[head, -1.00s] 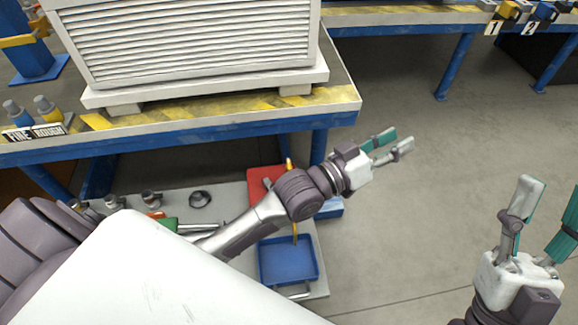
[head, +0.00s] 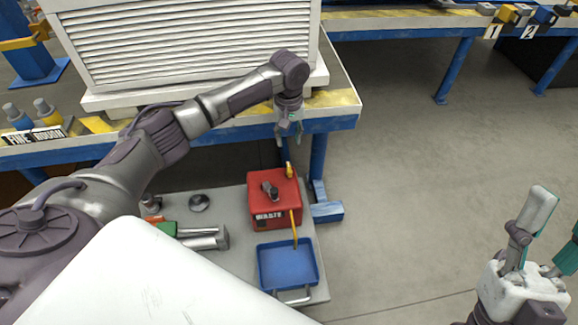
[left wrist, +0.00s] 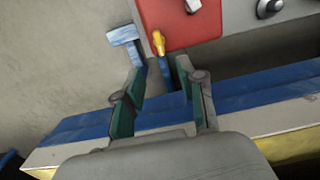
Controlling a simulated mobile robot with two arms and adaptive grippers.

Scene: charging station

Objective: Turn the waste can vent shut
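The red waste can (head: 262,216), labelled WASTE, stands on a grey board below the bench edge. A dark lever-like knob (head: 269,189) is on its top, and a small yellow fitting (head: 290,170) at its back edge. In the left wrist view, the can (left wrist: 182,24) and yellow fitting (left wrist: 158,44) lie beyond my fingertips. I cannot tell which part is the vent. My left gripper (head: 289,138) points down by the bench edge, above and behind the can; its fingers (left wrist: 160,68) are apart and empty. My right gripper (head: 557,214) is open and empty at lower right.
A yellow spout (head: 294,228) runs from the can's front toward a blue tray (head: 262,270). The bench's blue edge (head: 230,133) lies close to my left gripper, with a white louvred unit (head: 180,50) on top. Open floor lies right.

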